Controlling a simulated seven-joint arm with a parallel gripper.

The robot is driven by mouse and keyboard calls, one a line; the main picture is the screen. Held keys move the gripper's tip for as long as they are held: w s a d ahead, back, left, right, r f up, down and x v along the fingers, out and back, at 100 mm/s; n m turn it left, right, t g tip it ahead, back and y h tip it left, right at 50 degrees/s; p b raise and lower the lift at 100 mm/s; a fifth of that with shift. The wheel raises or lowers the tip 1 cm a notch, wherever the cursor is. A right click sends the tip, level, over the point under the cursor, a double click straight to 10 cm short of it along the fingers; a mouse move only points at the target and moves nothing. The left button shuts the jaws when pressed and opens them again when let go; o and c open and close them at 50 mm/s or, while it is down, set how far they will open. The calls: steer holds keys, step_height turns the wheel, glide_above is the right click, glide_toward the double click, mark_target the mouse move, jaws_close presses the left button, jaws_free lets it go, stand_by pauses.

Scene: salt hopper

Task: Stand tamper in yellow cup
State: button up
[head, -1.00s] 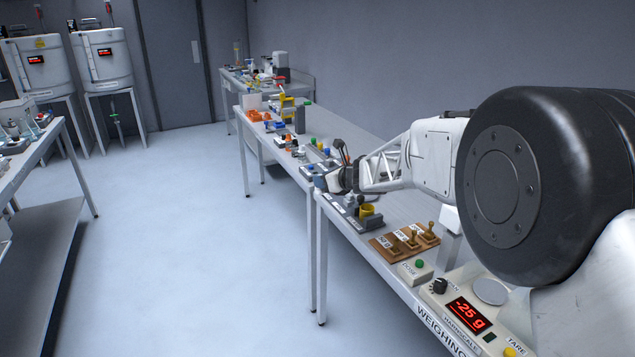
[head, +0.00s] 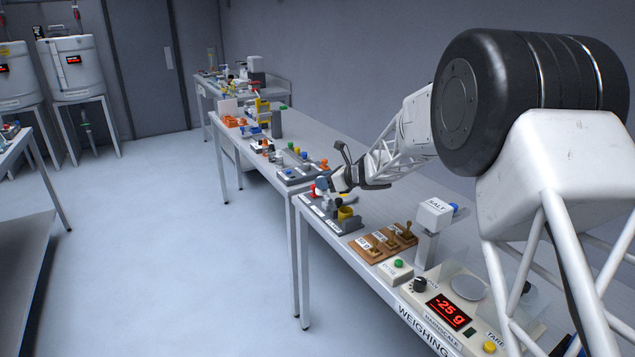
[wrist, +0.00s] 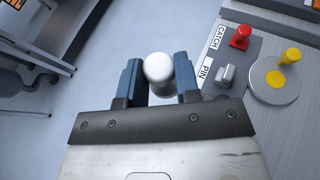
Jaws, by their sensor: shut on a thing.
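The yellow cup (head: 345,213) stands in a dark grey holder near the left end of the near bench in the head view. My gripper (head: 325,184), with blue fingers, is above the bench, up and left of the cup. In the wrist view my gripper (wrist: 160,80) is shut on a pale grey, round-ended piece (wrist: 158,70), which I take to be the tamper. Only its rounded end shows clearly; the rest is hidden. I cannot make the held piece out in the head view. The yellow cup is not clearly visible in the wrist view.
A plate with a red knob (wrist: 240,37) marked CATCH and a grey PIN block (wrist: 226,74) lies right of the gripper, beside a disc with a yellow knob (wrist: 291,55).

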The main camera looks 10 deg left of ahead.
steer(key=w+d+f+n+g, duration=0.1)
steer(key=w+d+f, duration=0.1)
steer(key=w+d, duration=0.2)
steer(key=shift+w+d+f+n+g, duration=0.25)
steer(key=shift+w+d+n+g, duration=0.15)
steer(key=shift+d, duration=1.45)
steer(key=shift+y, duration=0.3)
steer(key=shift+f, duration=2.55)
steer(key=shift+f, duration=1.45)
stand_by(0.9)
steer(key=o, duration=1)
steer(key=shift+c, duration=0.2)
